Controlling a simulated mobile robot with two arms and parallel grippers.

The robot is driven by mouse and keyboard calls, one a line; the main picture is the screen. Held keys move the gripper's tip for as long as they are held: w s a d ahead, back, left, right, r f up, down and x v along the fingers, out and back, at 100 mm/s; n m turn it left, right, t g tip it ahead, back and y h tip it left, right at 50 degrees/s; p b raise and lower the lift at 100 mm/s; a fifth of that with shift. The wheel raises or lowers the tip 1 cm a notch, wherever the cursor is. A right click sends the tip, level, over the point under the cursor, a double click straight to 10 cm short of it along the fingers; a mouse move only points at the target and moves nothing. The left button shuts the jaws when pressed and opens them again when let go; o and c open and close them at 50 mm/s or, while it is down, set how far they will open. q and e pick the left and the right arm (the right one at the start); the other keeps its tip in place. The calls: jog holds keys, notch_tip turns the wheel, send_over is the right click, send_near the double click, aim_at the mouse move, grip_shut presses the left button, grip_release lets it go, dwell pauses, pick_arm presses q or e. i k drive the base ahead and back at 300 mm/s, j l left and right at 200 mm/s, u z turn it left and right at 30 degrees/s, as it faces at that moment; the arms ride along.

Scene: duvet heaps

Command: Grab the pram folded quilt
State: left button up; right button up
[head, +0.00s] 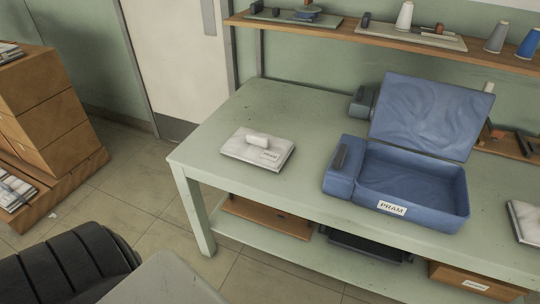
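A white folded quilt (240,153) lies flat on the left part of the pale green table (205,150). A small label on its front right corner seems to read PRAM, but it is small and blurred. A short white roll lies on top of it. A blue open case (440,213) stands to its right, with its lid (430,115) raised and a label reading PRAM on its front. The case looks empty. Neither of my grippers is in view.
A second white folded item (526,222) is cut off at the right edge. A shelf (350,36) with trays and cups runs above the table. Wooden boxes (40,105) stand on the floor at left. The tabletop around the quilt is clear.

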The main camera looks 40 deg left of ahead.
aim_at(268, 152)
jog(key=u, duration=1.3)
jog(key=i+l, duration=0.3)
jog(key=l+z, duration=0.05)
